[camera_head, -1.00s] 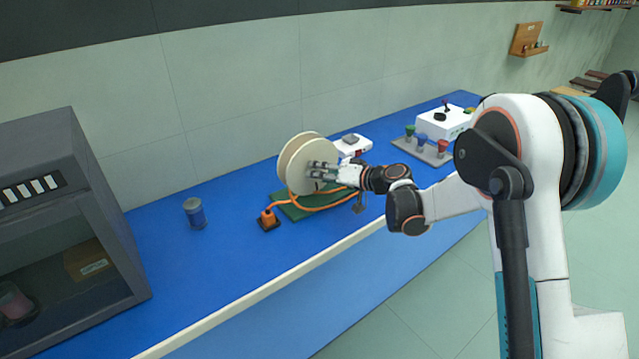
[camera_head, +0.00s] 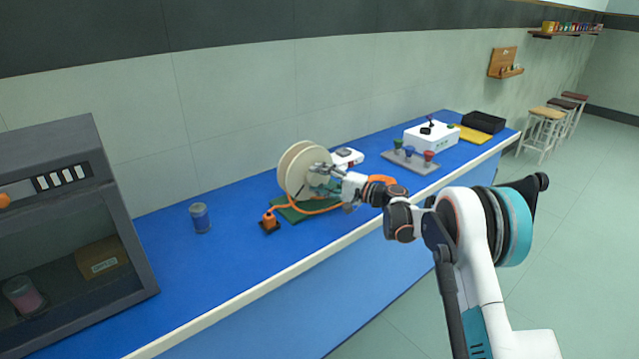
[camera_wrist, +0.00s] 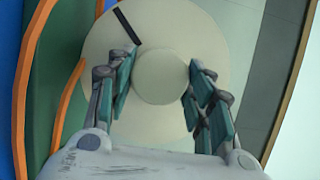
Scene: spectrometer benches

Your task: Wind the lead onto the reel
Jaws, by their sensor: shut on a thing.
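The pale reel (camera_head: 297,171) stands with its round side facing my arm, over a green mat (camera_head: 291,214) on the blue bench. The orange lead (camera_head: 322,211) runs in a loose curve across the mat from an orange plug-like block (camera_head: 269,221). In the wrist view, orange lead (camera_wrist: 66,105) also passes at left. My gripper (camera_head: 319,179) is at the reel's near face. In the wrist view my gripper (camera_wrist: 162,62) has its fingers either side of the reel's round hub (camera_wrist: 162,80), shut on it. A dark bar (camera_wrist: 128,26) lies on the face by the left fingertip.
A small white device (camera_head: 347,157) is behind the reel. A grey rack (camera_head: 411,162) with coloured pieces and a white box (camera_head: 431,137) stand at right. The bench front-left is clear.

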